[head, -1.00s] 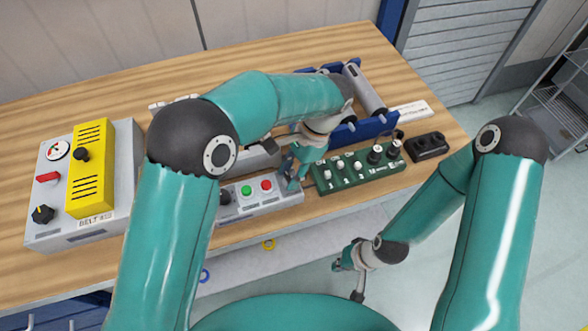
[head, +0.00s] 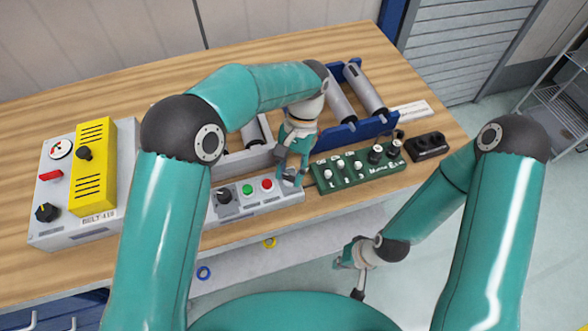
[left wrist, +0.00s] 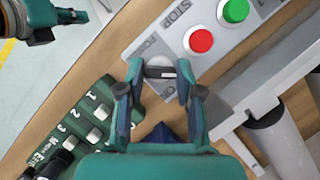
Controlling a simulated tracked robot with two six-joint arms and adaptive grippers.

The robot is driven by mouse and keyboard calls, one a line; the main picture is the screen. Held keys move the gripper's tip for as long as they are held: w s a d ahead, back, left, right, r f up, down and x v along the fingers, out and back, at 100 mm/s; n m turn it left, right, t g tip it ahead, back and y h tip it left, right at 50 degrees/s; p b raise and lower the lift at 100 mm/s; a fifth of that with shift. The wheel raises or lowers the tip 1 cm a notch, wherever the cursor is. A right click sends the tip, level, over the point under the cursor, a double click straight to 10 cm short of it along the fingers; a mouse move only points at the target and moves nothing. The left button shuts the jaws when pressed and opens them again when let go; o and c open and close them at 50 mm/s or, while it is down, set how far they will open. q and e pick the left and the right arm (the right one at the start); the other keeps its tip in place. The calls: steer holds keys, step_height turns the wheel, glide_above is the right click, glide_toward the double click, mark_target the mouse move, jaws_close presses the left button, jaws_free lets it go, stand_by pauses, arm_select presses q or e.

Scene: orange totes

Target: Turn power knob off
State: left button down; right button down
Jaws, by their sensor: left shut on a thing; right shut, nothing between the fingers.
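The grey control box (head: 240,207) lies along the front of the workbench. A knob (left wrist: 159,72) with a dark bar on a pale round base sits at its end, beside the red button (left wrist: 201,41) and the green button (left wrist: 235,10). My left gripper (head: 290,178) reaches down over that end and is shut on the knob; its two fingers (left wrist: 160,88) are on either side of it in the left wrist view. The gripper mostly hides this knob in the head view. Lettering around the knob is too small to read. My right gripper (head: 349,262) is shut and empty, in front of the bench.
A green switch box (head: 350,182) stands close to the right of my left gripper. A black selector (head: 224,197) sits on the grey box's left part. A yellow-topped panel (head: 92,170) stands at the left. Rollers (head: 367,90) in a blue frame lie behind.

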arm_select(q)
steer(key=shift+w+r, duration=0.15)
steer(key=shift+w, duration=0.15)
steer(key=c, duration=0.8)
jaws_free()
steer(key=shift+o, duration=0.2)
steer(key=shift+s, duration=0.1)
steer(key=v, duration=1.1)
steer(key=shift+r, duration=0.25)
